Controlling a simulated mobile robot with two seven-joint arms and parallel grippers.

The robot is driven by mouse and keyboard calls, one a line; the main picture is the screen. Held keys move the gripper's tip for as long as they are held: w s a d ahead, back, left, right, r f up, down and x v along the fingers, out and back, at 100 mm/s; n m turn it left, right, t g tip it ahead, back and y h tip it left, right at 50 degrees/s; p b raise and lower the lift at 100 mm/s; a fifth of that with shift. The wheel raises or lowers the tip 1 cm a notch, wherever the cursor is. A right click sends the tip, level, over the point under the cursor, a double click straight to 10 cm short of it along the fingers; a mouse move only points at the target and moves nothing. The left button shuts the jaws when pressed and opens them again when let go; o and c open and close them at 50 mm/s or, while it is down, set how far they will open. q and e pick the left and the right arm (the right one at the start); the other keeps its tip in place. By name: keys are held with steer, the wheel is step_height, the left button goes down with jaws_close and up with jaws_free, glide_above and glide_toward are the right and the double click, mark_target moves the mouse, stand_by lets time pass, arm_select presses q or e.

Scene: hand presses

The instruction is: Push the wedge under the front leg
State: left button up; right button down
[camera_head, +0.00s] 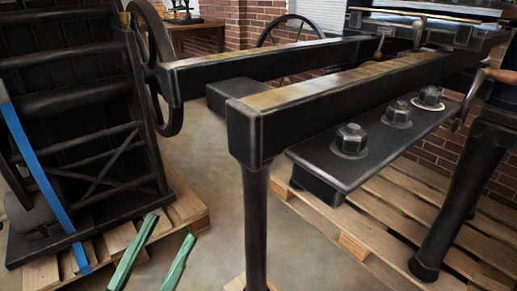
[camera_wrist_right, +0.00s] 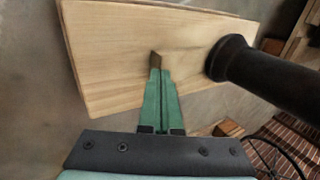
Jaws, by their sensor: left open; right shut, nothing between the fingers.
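The front leg (camera_head: 256,220) is a dark post under the near frame corner in the head view. Its round foot (camera_wrist_right: 232,58) stands on a pale wooden board (camera_wrist_right: 110,50) in the right wrist view. What looks like the wedge (camera_wrist_right: 182,60) lies on that board, its darker end at my fingertips and its pale body toward the foot. Its outline blends into the board, so I cannot tell whether it touches the foot. My right gripper (camera_wrist_right: 156,72) is shut and empty, close against the dark end. My left gripper (camera_head: 171,226) is open and empty, left of the leg.
A black press (camera_head: 75,110) with a blue strap stands on a pallet at left. Another pallet (camera_head: 390,230) lies under the bolted frame at right. A small wooden block (camera_wrist_right: 228,128) lies beside the board. Bare floor (camera_head: 215,190) shows between the presses.

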steer(key=shift+a, duration=0.1)
steer(key=shift+w+a+r, duration=0.1)
steer(key=shift+w+a, duration=0.6)
steer(key=shift+w, duration=0.2)
steer(key=shift+a, duration=0.1)
arm_select(q)
steer(key=shift+r, duration=0.15)
arm_select(e)
steer(key=shift+r, duration=0.1)
steer(key=shift+s+d+p, duration=0.3)
steer(key=shift+s+p, duration=0.1)
arm_select(q)
steer(key=shift+r+p, duration=0.5)
steer(key=shift+r, duration=0.35)
arm_select(e)
steer(key=shift+s+d+f, duration=0.2)
steer(key=shift+s+d, duration=0.6)
steer(key=shift+s, duration=0.05)
arm_select(q)
step_height(320, 180, up, 9)
steer(key=a+p, duration=0.1)
steer(key=p, duration=0.7)
steer(key=shift+s+a+t, duration=0.2)
steer(key=shift+t, duration=0.2)
arm_select(e)
steer(key=w+v, duration=0.1)
steer(key=v, duration=0.6)
steer(key=shift+a+r, duration=0.4)
steer(key=shift+r, duration=0.05)
